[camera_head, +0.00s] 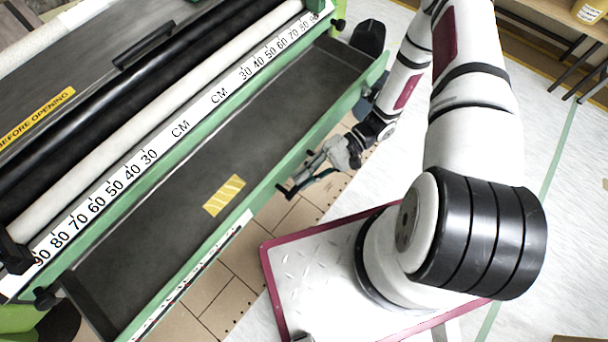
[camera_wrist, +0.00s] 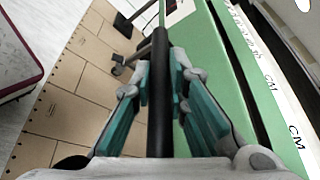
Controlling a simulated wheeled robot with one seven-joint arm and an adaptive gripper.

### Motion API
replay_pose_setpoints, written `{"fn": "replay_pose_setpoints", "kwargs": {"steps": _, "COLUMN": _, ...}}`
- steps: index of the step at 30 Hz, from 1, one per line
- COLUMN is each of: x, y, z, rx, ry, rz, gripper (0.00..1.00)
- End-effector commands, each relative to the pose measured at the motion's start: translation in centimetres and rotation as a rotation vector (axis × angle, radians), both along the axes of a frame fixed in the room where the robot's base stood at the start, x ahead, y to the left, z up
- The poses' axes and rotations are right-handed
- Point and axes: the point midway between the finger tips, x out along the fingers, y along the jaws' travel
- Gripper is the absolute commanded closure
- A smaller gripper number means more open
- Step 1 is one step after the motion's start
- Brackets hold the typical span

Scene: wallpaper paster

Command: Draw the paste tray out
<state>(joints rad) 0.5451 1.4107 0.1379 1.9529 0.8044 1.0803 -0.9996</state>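The paste tray (camera_head: 262,124) is a long dark grey trough with green edges, running diagonally along the front of the green machine in the head view. A yellow striped label lies in it. A black bar handle (camera_wrist: 160,110) runs upright through the middle of the wrist view, beside the green front panel (camera_wrist: 222,72). My gripper (camera_head: 306,180) is at the tray's front side in the head view. In the wrist view its teal-padded fingers (camera_wrist: 160,80) lie on both sides of the bar, with their tips seeming to press on it.
Rollers and a white centimetre scale (camera_head: 180,128) lie behind the tray. Brown planks or tiles (camera_head: 228,290) cover the floor in front of it. My white base with a red rim stands close by. A wooden table (camera_head: 560,20) is at the upper right.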

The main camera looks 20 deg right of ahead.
Motion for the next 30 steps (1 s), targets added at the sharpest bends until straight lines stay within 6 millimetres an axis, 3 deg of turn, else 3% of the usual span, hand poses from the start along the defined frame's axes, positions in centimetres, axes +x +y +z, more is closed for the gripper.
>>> {"fn": "replay_pose_setpoints", "kwargs": {"steps": 14, "x": 0.4, "y": -0.8, "z": 0.1, "rx": -0.004, "ry": -0.004, "rz": -0.002, "gripper": 0.77}}
{"fn": "replay_pose_setpoints", "kwargs": {"steps": 30, "x": 2.9, "y": -9.8, "z": 2.4, "rx": -0.004, "ry": -0.004, "rz": -0.003, "gripper": 0.77}}
